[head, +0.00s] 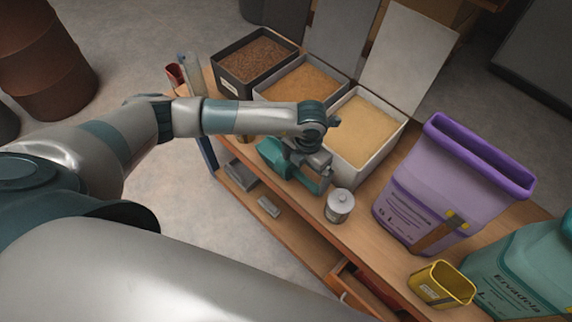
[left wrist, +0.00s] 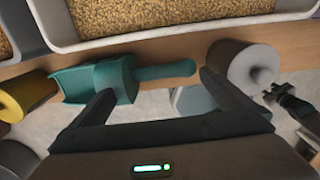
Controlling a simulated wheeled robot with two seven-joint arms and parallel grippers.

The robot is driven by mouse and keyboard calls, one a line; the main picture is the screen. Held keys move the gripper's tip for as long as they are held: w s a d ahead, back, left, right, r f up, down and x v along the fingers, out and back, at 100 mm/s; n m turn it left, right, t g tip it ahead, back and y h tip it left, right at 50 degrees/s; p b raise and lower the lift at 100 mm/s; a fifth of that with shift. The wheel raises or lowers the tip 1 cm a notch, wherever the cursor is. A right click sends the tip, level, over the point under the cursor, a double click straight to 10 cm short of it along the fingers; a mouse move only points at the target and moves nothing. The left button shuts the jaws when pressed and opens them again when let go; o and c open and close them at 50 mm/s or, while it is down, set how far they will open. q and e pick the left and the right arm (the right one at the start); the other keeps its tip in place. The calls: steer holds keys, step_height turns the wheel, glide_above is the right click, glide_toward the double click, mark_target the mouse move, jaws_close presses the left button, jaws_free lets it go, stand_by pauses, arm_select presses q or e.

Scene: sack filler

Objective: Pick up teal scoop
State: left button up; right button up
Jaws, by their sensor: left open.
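The teal scoop (left wrist: 98,80) lies on the wooden bench in front of the grain bins, its bowl to the left and its handle to the right in the left wrist view. In the head view its bowl (head: 271,153) shows beside my left gripper (head: 303,172), which hides part of it. My left gripper is open. In the left wrist view its two fingers (left wrist: 156,86) stand apart, one overlapping the bowl and one just right of the handle's end. I see nothing between the fingers gripped. My right gripper is not recognisable in either view.
A lidded metal canister (head: 340,206) stands close by the handle end. Bins of dark (head: 222,81), golden (head: 258,88) and pale grain (head: 348,165) line the back.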

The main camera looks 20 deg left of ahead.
mark_target(306, 178)
arm_select(q)
steer(key=f, duration=0.1)
steer(key=f+p, duration=0.1)
steer(key=shift+w+d+f, duration=0.15)
steer(key=shift+d+f, duration=0.05)
steer(key=shift+f, duration=0.85)
steer(key=shift+c, duration=0.6)
steer(key=c, duration=1.1)
